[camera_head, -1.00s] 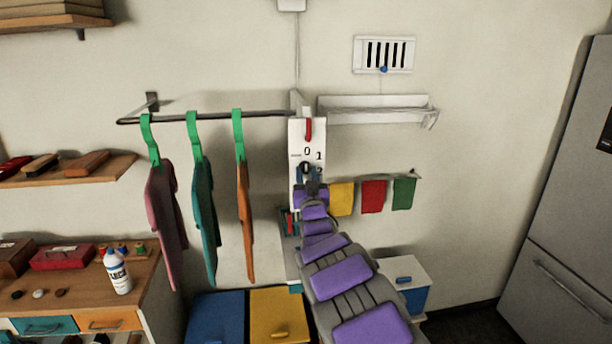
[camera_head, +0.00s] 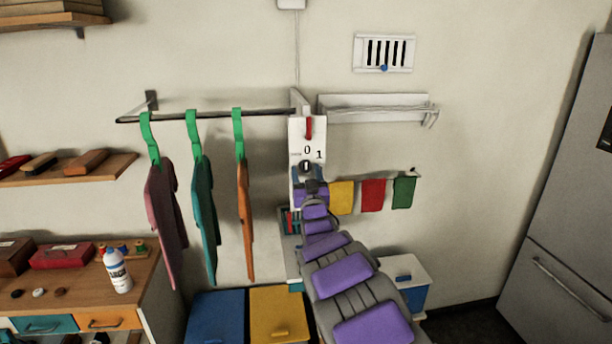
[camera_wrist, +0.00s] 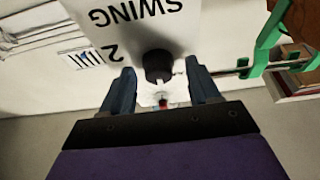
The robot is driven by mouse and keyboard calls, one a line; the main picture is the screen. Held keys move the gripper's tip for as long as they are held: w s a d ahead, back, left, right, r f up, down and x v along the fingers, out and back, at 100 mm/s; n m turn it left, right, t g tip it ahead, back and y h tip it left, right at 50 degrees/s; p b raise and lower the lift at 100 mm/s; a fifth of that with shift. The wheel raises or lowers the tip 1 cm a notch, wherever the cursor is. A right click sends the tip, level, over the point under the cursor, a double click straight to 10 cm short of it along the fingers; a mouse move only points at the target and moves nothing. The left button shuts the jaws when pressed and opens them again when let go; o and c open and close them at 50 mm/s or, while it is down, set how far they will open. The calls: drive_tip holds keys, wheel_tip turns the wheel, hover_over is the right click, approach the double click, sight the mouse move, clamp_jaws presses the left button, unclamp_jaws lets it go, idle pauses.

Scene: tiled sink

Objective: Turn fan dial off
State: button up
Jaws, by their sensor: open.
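The fan dial is a dark round knob (camera_head: 305,166) on a white panel (camera_head: 308,130) on the wall, with "0" and "1" printed above it and a red pointer or lever at the top. In the wrist view the dial (camera_wrist: 158,66) shows upside down, with "SWING" and "2" on the panel. My gripper (camera_wrist: 160,92) is open, its two blue fingers on either side just short of or around the dial; I cannot tell whether they touch it. In the head view my gripper (camera_head: 308,175) is just below the dial, partly hiding the panel's lower part.
A rail with several green hangers (camera_head: 194,130) and clothes is left of the panel. A white shelf (camera_head: 375,108) and a vent (camera_head: 384,53) are right of it. Coloured cloths (camera_head: 373,195) hang below the shelf. A fridge (camera_head: 570,200) stands at the far right.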

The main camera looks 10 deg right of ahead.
drive_tip(key=p+v, duration=0.1)
drive_tip(key=v, duration=1.6)
drive_tip(key=shift+f, duration=0.2)
drive_tip(key=shift+s, duration=0.1)
drive_tip(key=s+d+f+m+g+h, duration=0.25)
drive_tip(key=s+f+g, duration=0.55)
drive_tip(key=s+g, duration=0.55)
drive_tip(key=s+a+n+g+y+b, duration=0.1)
drive_tip(key=s+g, duration=0.9)
drive_tip(key=s, duration=2.6)
drive_tip(key=shift+s+a+f+n+g+y, duration=0.15)
drive_tip(key=shift+a+f+n+g+y, duration=0.2)
drive_tip(key=shift+a+n+y, duration=0.35)
